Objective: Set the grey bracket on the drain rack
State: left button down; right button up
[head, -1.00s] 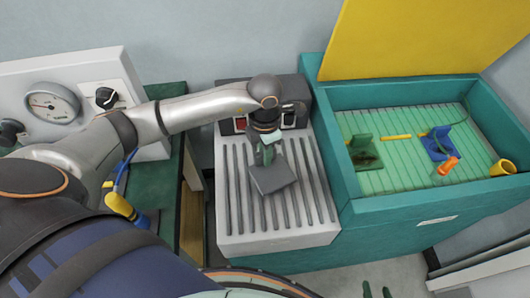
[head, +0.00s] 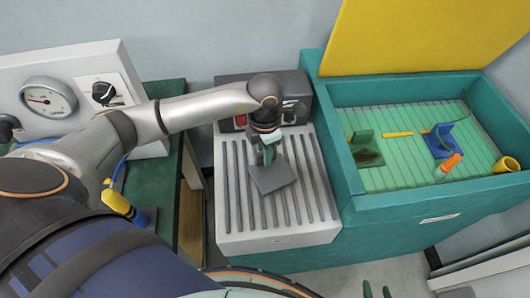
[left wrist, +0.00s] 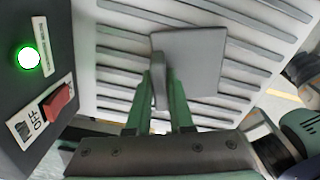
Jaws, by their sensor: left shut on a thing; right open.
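The grey bracket (head: 272,180), a flat plate with an upright part, is over the ribbed drain rack (head: 285,238), near its middle. The left wrist view shows its plate (left wrist: 195,65) lying about parallel to the slats. I cannot tell whether it touches them. My left gripper (head: 268,154) is shut on the bracket's upright. Its green fingers (left wrist: 167,100) stand on either side of that upright in the left wrist view. My right gripper (head: 377,291) is open at the bottom edge of the head view, with only its green fingertips showing.
A dark box with a red switch (left wrist: 62,101) and a lit green lamp (left wrist: 29,57) stands behind the rack. To the right is a teal tank (head: 345,205) holding a green bracket (head: 365,150), a blue bracket (head: 439,141) and orange and yellow parts. Bare slats surround the grey bracket.

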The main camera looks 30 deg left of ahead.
pick_arm(q)
jog(key=c, duration=0.7)
grip_release()
jog(key=shift+r+p, duration=2.05)
jog(key=shift+r, duration=1)
jog(key=shift+f, duration=0.1)
